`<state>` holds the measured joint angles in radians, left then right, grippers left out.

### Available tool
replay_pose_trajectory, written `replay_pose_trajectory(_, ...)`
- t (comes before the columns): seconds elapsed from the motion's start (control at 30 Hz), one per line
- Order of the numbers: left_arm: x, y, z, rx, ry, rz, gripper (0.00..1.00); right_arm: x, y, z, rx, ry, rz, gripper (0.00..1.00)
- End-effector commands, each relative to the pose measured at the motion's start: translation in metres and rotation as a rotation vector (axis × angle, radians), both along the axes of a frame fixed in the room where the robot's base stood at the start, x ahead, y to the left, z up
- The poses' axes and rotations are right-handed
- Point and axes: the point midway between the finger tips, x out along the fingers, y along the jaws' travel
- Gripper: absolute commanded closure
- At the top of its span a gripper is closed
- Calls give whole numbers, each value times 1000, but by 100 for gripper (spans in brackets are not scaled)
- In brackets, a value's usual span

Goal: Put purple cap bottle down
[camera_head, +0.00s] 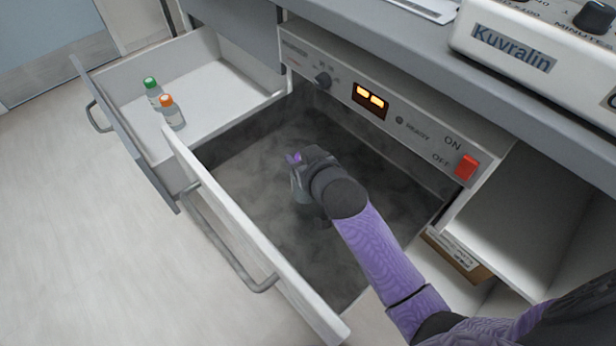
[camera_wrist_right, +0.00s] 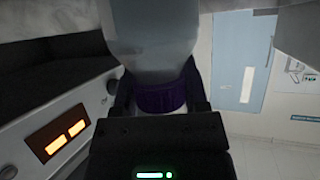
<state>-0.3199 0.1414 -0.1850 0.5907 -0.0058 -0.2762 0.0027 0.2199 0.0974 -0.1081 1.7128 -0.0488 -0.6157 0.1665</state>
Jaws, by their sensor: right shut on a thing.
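My right gripper (camera_head: 297,168) reaches down into the open, dark, misty drawer (camera_head: 253,184). It is shut on the purple cap bottle, whose purple cap (camera_head: 294,158) shows just beyond the fingers in the head view. In the right wrist view the purple cap (camera_wrist_right: 161,97) is between the fingers, and the pale bottle body (camera_wrist_right: 155,40) extends away from them. Most of the bottle is hidden by the gripper in the head view. I cannot tell whether it touches the drawer floor. My left gripper is not in view.
A white drawer (camera_head: 215,88) at the upper left holds a green-capped bottle (camera_head: 153,92) and an orange-capped bottle (camera_head: 172,113). The misty drawer's white front panel (camera_head: 245,232) stands on the near left. The control panel (camera_head: 400,112) has a red switch (camera_head: 466,167). An open shelf is at right.

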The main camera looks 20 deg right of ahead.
Motion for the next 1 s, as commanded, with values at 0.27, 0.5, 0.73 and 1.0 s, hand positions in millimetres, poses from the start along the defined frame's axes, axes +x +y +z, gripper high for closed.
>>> replay_pose_trajectory(0.27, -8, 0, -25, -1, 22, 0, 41, 0, 0, -38, 0, 0, -1, 100)
replay_pose_trajectory(0.5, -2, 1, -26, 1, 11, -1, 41, 0, 0, -39, 0, -1, -1, 100)
replay_pose_trajectory(0.73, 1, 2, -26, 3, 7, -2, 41, 0, 0, -39, 0, -1, -1, 8)
replay_pose_trajectory(1.0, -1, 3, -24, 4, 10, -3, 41, 0, 0, -35, 0, -2, -1, 8)
